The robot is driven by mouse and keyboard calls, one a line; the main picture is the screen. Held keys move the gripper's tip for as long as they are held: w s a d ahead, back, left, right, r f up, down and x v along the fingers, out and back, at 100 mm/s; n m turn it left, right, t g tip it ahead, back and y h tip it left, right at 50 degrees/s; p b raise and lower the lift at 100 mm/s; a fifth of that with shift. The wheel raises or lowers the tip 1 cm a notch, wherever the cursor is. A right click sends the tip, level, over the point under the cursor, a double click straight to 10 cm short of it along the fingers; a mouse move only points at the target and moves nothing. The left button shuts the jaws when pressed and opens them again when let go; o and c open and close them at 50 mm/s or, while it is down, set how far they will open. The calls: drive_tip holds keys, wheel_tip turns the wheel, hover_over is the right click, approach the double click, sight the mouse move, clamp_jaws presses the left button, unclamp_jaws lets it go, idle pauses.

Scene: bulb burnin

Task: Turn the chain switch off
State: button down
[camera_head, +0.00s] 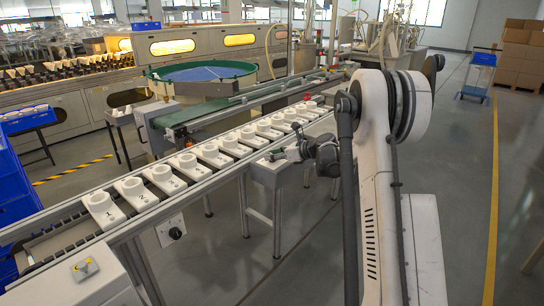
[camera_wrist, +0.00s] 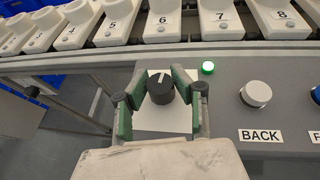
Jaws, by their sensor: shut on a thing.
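In the wrist view a black rotary knob (camera_wrist: 161,88) with a white pointer line stands on a white square plate (camera_wrist: 160,120). Its line points nearly straight up in the picture. My gripper (camera_wrist: 160,84) has its green-padded fingers on either side of the knob and is shut on it. In the head view my gripper (camera_head: 280,154) is at the grey panel box (camera_head: 268,168) beside the conveyor, and the knob there is hidden. Which label the knob carries does not show.
A green lamp (camera_wrist: 208,67) glows right of the knob. A white button (camera_wrist: 257,93) above a BACK label and another button at the right edge are close by. Numbered white carriers (camera_head: 162,177) line the conveyor. Another black knob (camera_head: 175,233) is on the conveyor's side.

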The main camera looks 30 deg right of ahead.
drive_tip(key=n+g+y, duration=0.3)
drive_tip(key=n, duration=0.1)
drive_tip(key=shift+d+n+g+y, duration=0.1)
drive_tip(key=shift+n+g+y, duration=0.2)
drive_tip(key=shift+g+y, duration=0.1)
drive_tip(key=shift+n+g+y+p, duration=0.5)
drive_tip(key=shift+n+g+y, duration=0.5)
drive_tip(key=shift+n+g, duration=1.4)
drive_tip(key=c, duration=1.4)
unclamp_jaws()
drive_tip(key=shift+o, duration=0.2)
drive_tip(key=v, duration=1.2)
drive_tip(key=shift+w, duration=0.2)
